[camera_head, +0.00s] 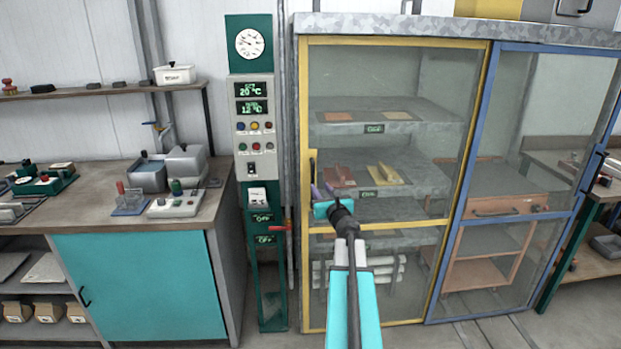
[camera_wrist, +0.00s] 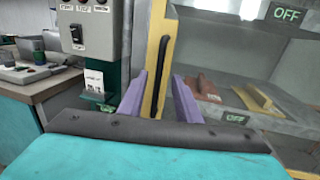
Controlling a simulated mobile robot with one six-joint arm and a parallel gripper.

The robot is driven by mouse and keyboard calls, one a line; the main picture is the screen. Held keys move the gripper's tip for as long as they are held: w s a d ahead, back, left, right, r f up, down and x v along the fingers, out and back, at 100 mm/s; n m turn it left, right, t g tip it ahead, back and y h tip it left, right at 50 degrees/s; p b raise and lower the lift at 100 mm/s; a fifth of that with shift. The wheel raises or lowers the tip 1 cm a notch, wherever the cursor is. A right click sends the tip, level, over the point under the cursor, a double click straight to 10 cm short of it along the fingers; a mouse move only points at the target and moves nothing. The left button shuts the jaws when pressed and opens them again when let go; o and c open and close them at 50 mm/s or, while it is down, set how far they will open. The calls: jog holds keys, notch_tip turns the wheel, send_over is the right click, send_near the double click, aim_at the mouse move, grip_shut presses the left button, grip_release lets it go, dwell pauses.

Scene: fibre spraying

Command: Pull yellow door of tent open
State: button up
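The tent is a grey cabinet with a yellow-framed glazed door (camera_head: 395,41), which stands closed on its left half. Its black vertical handle (camera_head: 312,166) is on the left post; in the wrist view the handle (camera_wrist: 160,76) stands upright on the yellow post. My gripper (camera_head: 319,197) is in front of that post, near the handle's lower end. In the wrist view its two purple fingers (camera_wrist: 160,98) are spread apart, one on each side of the handle and post in the picture. Whether they reach around the handle in depth I cannot tell.
A blue-framed door (camera_head: 560,49) is on the right of the cabinet. A control column (camera_head: 262,225) with gauge and displays stands close left of the yellow door. Further left is a workbench with a teal cabinet (camera_head: 140,285). Some floor shows in front.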

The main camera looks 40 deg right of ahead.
aim_at(313, 177)
jog(key=shift+p+x, duration=1.3)
jog(key=shift+x, duration=4.05)
grip_shut()
jog(key=shift+a+f, duration=0.2)
jog(key=shift+a, duration=0.3)
jog(key=shift+d, duration=0.3)
jog(key=shift+r, duration=0.2)
